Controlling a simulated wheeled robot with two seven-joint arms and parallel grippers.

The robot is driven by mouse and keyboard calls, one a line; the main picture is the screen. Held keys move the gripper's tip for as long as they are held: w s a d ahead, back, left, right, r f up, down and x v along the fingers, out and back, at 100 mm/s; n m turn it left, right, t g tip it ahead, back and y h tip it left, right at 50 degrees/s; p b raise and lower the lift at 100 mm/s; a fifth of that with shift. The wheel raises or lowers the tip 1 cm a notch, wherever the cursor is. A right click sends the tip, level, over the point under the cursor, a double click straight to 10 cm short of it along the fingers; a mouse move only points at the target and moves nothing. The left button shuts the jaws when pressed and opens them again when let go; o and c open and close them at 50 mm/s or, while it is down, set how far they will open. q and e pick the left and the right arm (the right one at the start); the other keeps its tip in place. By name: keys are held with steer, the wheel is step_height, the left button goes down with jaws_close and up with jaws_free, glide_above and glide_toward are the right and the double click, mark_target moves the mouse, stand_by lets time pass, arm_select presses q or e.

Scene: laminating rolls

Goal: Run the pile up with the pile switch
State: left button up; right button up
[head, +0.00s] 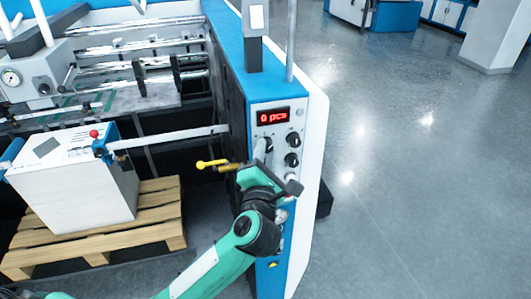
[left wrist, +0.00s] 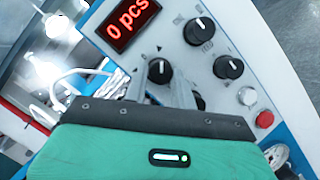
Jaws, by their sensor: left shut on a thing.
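The control panel (head: 272,185) stands at the front end of the machine. A black knob (left wrist: 159,72) with a small triangle above it, which I take for the pile switch, sits below the red display. My left gripper (head: 264,150) reaches up to the panel; its grey fingers (left wrist: 178,90) are shut at this knob and partly hide it. The knob's exact turn is hard to read. The pile (head: 72,185), a white block-like stack, rests on a wooden pallet (head: 150,236) at the left. My right gripper is in neither view.
The display (head: 272,116) reads "0 pcs". Other black knobs (left wrist: 228,67) and a red button (left wrist: 264,119) are close by. A yellow-handled lever (head: 210,163) sticks out left of the gripper. The grey floor (head: 430,200) on the right is clear.

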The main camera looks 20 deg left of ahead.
arm_select(q)
steer(key=o, duration=1)
steer(key=b+v, duration=0.5)
steer(key=v, duration=0.8)
steer(key=shift+s+d+f+b, duration=0.2)
steer(key=shift+s+f+b, duration=0.05)
steer(key=shift+s+b, duration=0.15)
steer(key=shift+w, duration=0.1)
